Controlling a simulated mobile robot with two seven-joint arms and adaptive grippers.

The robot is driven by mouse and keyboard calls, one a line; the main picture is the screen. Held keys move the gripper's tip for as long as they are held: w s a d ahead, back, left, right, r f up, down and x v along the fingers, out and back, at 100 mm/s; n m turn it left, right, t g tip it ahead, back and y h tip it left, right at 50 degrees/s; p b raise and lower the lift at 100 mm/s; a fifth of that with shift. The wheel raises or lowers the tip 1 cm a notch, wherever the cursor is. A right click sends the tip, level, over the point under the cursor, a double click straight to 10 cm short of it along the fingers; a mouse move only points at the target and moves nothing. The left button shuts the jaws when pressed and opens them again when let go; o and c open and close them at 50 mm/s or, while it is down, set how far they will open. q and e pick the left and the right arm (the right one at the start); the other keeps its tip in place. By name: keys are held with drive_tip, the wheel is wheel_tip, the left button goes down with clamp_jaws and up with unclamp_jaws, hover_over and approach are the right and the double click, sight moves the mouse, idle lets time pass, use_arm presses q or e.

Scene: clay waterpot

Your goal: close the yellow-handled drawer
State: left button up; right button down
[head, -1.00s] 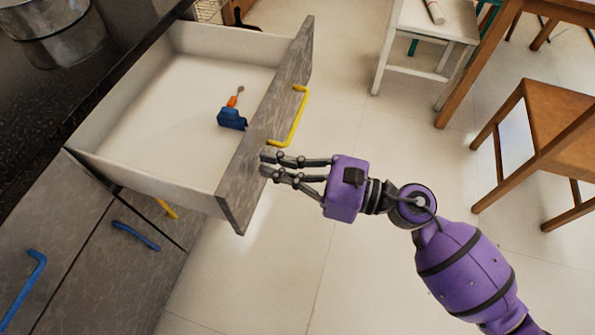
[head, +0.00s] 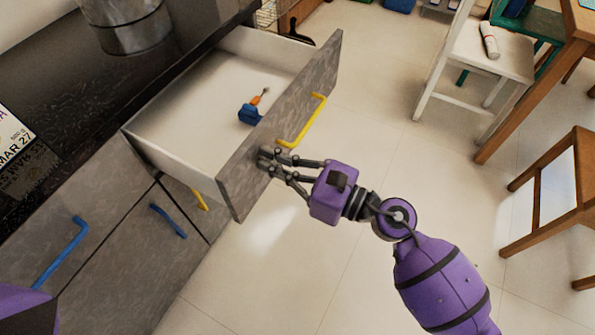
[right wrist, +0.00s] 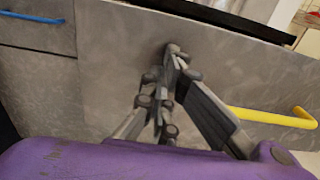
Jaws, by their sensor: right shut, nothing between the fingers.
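The drawer with the grey front (head: 240,172) and a yellow bar handle (head: 317,115) stands partly open in the head view. My right gripper (head: 266,160) is shut and empty. Its fingertips are at the outer face of the drawer front, just left of the yellow handle, and appear to touch it. In the right wrist view the closed fingers (right wrist: 175,55) point at the grey front, with the yellow handle (right wrist: 268,117) to their right. A blue and orange tool (head: 250,114) lies inside the drawer. My left gripper is not in view.
Cabinet fronts with blue handles (head: 167,221) and another yellow handle (head: 200,200) are below and left of the drawer. A dark counter (head: 75,115) runs above. A white chair (head: 480,55) and a wooden chair (head: 560,190) stand at the right. The floor between is clear.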

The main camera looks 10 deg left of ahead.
drive_tip(key=x, duration=2.4)
drive_tip(key=shift+f+b, duration=0.15)
drive_tip(key=shift+b, duration=0.25)
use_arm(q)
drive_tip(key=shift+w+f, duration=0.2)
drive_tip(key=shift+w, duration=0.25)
use_arm(e)
drive_tip(key=shift+a, duration=0.15)
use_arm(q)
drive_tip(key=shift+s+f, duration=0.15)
use_arm(e)
drive_tip(key=shift+w, duration=0.1)
